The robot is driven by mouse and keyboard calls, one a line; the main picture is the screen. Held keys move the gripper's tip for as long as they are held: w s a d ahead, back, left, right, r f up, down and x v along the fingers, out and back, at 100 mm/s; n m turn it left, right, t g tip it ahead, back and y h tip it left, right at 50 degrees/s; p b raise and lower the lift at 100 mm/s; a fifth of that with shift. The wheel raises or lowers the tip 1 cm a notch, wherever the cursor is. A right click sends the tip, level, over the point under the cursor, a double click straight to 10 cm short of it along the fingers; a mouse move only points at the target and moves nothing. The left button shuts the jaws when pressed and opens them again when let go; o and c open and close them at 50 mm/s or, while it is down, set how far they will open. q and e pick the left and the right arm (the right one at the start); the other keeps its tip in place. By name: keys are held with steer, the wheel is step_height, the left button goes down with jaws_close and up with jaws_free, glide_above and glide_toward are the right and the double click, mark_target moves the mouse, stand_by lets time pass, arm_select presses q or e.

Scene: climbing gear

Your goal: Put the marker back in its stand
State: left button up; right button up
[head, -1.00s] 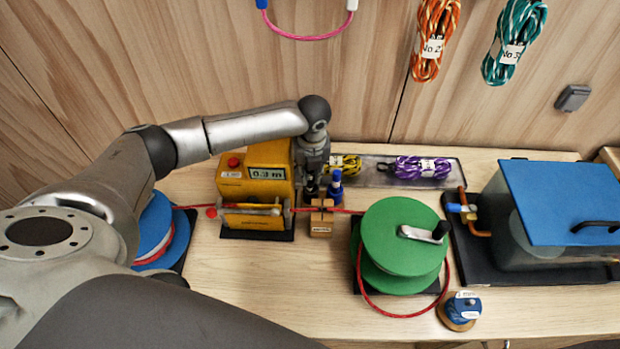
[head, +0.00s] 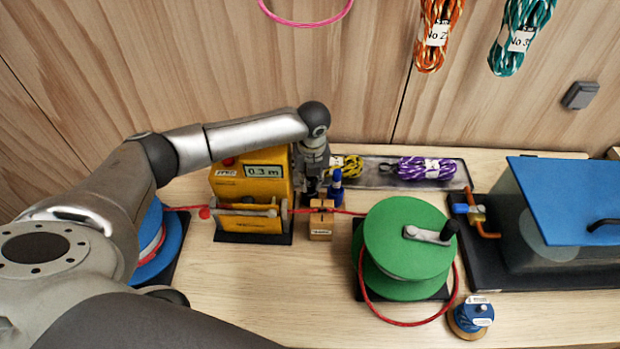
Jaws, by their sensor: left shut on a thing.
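The blue marker (head: 336,186) stands about upright behind the small wooden block, right of the yellow measuring device. My left gripper (head: 318,189) points down from above, its dark fingers close against the left side of the marker. It is shut on the marker, though the grip itself is partly hidden. I cannot make out the stand clearly around the marker's lower end, nor whether the marker is seated in it. My right gripper is not in view.
The yellow measuring device (head: 240,187) reads 0.3 m. Red rope runs past the wooden block (head: 321,225) to the green reel (head: 405,240). A grey tray (head: 377,180) with yellow and purple rope bundles lies behind. A blue-lidded box (head: 568,200) stands right.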

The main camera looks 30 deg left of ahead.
arm_select(q)
steer(key=o, duration=0.8)
steer(key=shift+f, duration=0.15)
steer(key=shift+o, duration=0.2)
step_height(320, 180, up, 12)
steer(key=s+b, duration=0.1)
steer(key=b, duration=0.1)
steer(key=shift+d, duration=0.45)
